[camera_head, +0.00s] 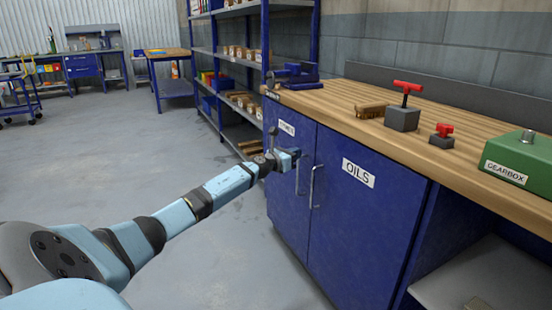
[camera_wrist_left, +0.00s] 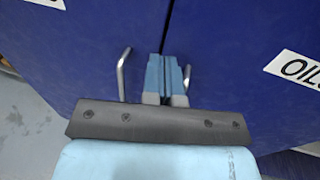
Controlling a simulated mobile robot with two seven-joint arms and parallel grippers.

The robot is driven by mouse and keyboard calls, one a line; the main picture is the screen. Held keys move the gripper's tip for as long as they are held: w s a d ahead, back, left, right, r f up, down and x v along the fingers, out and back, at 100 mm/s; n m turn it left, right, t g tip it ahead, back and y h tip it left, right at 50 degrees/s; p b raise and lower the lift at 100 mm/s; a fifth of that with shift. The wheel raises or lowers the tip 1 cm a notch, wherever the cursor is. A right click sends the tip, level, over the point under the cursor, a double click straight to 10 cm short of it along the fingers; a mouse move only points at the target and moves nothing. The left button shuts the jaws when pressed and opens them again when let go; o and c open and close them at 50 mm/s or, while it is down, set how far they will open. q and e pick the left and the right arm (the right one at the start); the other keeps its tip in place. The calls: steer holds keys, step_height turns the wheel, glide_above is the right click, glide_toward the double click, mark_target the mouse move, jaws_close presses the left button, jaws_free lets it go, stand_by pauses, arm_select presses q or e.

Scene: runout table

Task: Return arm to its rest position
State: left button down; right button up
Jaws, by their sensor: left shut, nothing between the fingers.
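My left arm reaches in from the left in the head view, stretched out toward the blue cabinet. My left gripper (camera_head: 293,153) is in front of the cabinet doors, close to the upper ends of the two door handles. In the left wrist view its two light-blue fingers (camera_wrist_left: 167,75) are together with nothing between them. One silver handle (camera_wrist_left: 123,75) shows to the left of the fingers and another (camera_wrist_left: 187,78) just to their right. I cannot tell whether the fingers touch a handle. Both doors look shut. My right gripper is not in view.
The cabinet door labelled OILS (camera_head: 365,215) stands under a wooden worktop (camera_head: 340,97). On the worktop are a blue vise (camera_head: 293,75), a brush (camera_head: 371,111), two red-handled items and a green gearbox (camera_head: 520,158). Blue shelving (camera_head: 262,50) stands behind. The floor (camera_head: 110,150) at left is clear.

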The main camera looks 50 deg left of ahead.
arm_select(q)
steer(key=s+a+p, duration=0.1)
steer(key=s+a, duration=0.1)
steer(key=s, duration=0.4)
steer(key=shift+s+f, duration=0.15)
steer(key=shift+s, duration=0.15)
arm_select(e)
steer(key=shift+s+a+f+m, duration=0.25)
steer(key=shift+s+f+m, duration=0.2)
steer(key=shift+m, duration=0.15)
